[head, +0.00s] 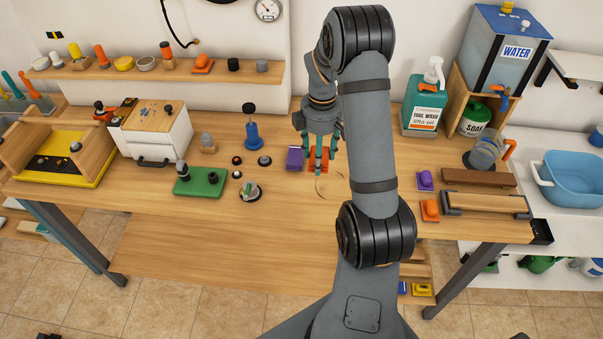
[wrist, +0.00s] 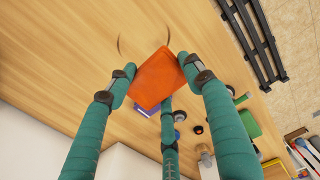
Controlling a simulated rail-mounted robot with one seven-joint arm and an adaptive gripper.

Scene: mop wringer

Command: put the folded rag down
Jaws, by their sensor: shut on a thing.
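The folded rag is an orange, roughly rectangular piece (wrist: 158,82), gripped between the teal fingers of my gripper (wrist: 156,72) in the wrist view. In the head view the orange rag (head: 318,160) shows between the fingertips of my gripper (head: 321,165), over the middle of the wooden workbench (head: 230,260). A thin round outline (head: 328,186) on the bench top lies just in front of the rag in the head view. In the wrist view its arcs show beyond the rag's far end. I cannot tell whether the rag touches the bench.
A purple block (head: 294,158) stands close left of the rag. My arm hides part of the bench to the right. The bench front is clear.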

